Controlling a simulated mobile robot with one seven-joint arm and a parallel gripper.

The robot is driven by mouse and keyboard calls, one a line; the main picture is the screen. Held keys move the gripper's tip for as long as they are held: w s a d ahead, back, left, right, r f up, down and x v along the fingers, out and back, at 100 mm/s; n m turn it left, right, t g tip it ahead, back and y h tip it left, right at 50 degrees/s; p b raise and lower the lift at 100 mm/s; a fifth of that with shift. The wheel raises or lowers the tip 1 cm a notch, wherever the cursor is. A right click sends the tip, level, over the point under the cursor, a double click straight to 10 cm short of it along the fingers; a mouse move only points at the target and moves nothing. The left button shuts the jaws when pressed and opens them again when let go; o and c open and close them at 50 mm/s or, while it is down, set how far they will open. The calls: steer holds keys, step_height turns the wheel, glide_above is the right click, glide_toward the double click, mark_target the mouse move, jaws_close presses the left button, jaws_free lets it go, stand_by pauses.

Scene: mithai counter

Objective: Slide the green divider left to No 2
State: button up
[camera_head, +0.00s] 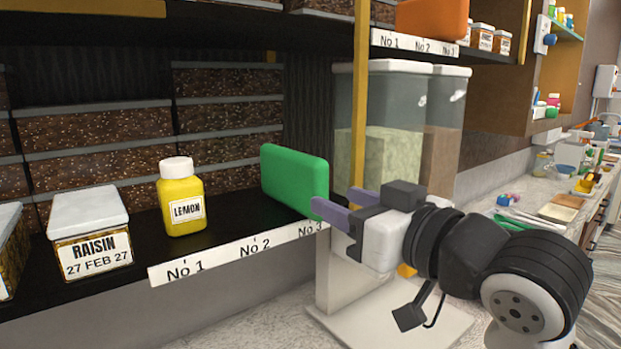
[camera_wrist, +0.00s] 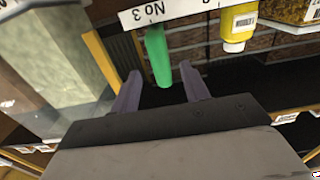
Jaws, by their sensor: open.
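The green divider (camera_head: 292,180) stands upright on the dark shelf above the No 3 mark (camera_head: 310,228). The No 2 mark (camera_head: 255,246) is to its left on the white label strip (camera_head: 222,254). My gripper (camera_head: 332,199) is open at the divider's right, front end. In the wrist view, the divider (camera_wrist: 158,55) shows between and just beyond the two purple fingers of my gripper (camera_wrist: 160,72). A gap shows on each side there; I cannot tell how far the fingers overlap it.
A yellow LEMON bottle (camera_head: 181,199) stands above No 1, with clear shelf between it and the divider. A RAISIN box (camera_head: 90,235) is farther left. A yellow post (camera_head: 360,90) and clear dispensers (camera_head: 400,115) are close to my gripper. Stacked boxes (camera_head: 95,128) line the back.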

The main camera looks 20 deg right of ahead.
mark_target(311, 189)
steer(key=p+x, duration=0.1)
steer(key=x, duration=0.6)
steer(key=shift+w+p, duration=0.25)
steer(key=shift+p, duration=0.1)
jaws_close()
